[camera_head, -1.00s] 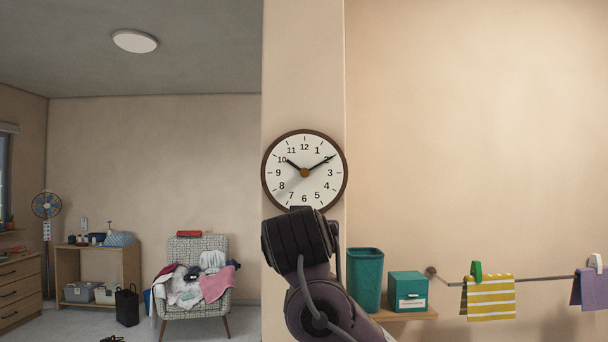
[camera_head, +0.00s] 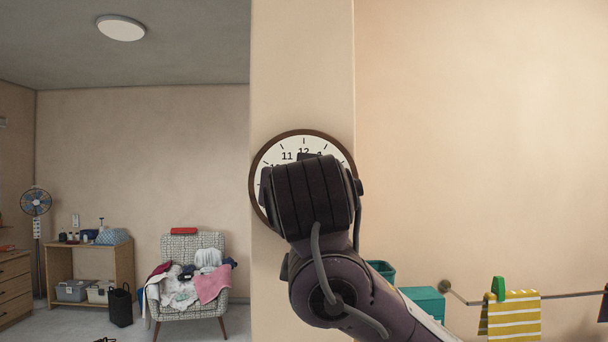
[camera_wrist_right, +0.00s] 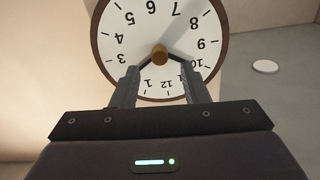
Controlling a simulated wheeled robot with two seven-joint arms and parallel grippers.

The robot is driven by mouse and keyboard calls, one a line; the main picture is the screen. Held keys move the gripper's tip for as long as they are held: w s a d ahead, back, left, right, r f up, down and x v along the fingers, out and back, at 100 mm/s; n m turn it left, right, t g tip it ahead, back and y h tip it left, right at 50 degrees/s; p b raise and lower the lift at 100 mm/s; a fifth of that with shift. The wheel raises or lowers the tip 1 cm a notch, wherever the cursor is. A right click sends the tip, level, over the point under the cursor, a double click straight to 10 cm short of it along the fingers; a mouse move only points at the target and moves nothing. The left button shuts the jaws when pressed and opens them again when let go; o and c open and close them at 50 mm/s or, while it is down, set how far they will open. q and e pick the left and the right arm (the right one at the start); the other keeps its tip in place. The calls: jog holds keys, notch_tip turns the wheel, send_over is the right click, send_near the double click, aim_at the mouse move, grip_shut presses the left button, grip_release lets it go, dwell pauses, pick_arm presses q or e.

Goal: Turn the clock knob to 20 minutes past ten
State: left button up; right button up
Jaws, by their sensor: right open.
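The round wall clock (camera_head: 264,158) has a brown rim and a white face; my right arm covers most of it in the head view. In the right wrist view the clock (camera_wrist_right: 118,44) appears upside down. My right gripper (camera_wrist_right: 159,70) is open in front of the face. The knob appears centred just beyond its fingertips, with no visible grip on it. My left gripper is not in view.
The clock hangs on a beige pillar (camera_head: 300,70). A laundry-covered armchair (camera_head: 179,245) stands far left. The wall right of the clock is bare.

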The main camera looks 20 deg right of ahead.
jog(key=p+x, duration=0.2)
jog(key=x, duration=0.2)
jog(key=shift+w+d, duration=0.1)
jog(key=shift+w, duration=0.3)
grip_shut()
pick_arm(q)
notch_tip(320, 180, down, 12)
jog(key=b, duration=1.5)
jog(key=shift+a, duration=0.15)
pick_arm(e)
jog(key=shift+f+m, duration=0.1)
jog(key=shift+m, duration=5.5)
